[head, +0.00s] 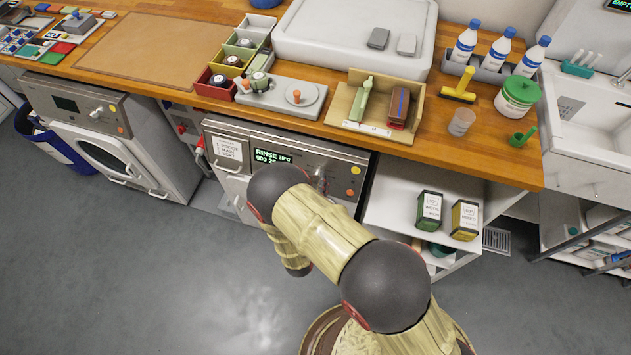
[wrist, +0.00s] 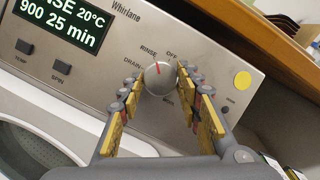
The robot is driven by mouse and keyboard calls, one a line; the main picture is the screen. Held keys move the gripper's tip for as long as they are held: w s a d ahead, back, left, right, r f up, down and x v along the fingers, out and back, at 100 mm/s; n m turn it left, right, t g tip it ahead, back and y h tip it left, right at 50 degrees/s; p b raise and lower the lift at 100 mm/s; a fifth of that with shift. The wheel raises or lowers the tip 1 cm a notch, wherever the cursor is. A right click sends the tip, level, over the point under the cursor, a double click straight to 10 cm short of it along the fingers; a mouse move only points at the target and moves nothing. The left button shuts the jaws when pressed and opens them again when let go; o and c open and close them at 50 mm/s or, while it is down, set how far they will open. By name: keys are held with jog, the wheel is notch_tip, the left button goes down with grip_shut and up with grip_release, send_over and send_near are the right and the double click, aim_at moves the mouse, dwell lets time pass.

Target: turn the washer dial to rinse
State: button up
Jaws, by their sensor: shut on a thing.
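The washer (head: 232,162) stands under the wooden counter in the head view, partly hidden by my arm. In the wrist view its dial (wrist: 161,79) is a round silver knob with a red mark. The mark points up and slightly left, at the RINSE label (wrist: 148,51). OFF is to its right and DRAIN to its left. The display (wrist: 62,22) ends in "NSE 20°C, 900 25 min"; in the head view it starts with RINSE (head: 273,157). My gripper (wrist: 160,88) is shut on the dial, one finger at each side. My arm hides most of this in the head view.
A yellow button (wrist: 243,80) sits right of the dial. The counter (head: 330,134) overhangs the washer. An open shelf (head: 385,205) with green and yellow boxes is on the right. Another machine (head: 110,140) stands on the left. The grey floor (head: 150,270) is clear in front.

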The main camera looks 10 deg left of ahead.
jog(key=shift+n, duration=0.4)
jog(key=o, duration=1.1)
jog(key=shift+o, duration=0.3)
jog(key=s, duration=1.2)
jog(key=shift+d, duration=0.3)
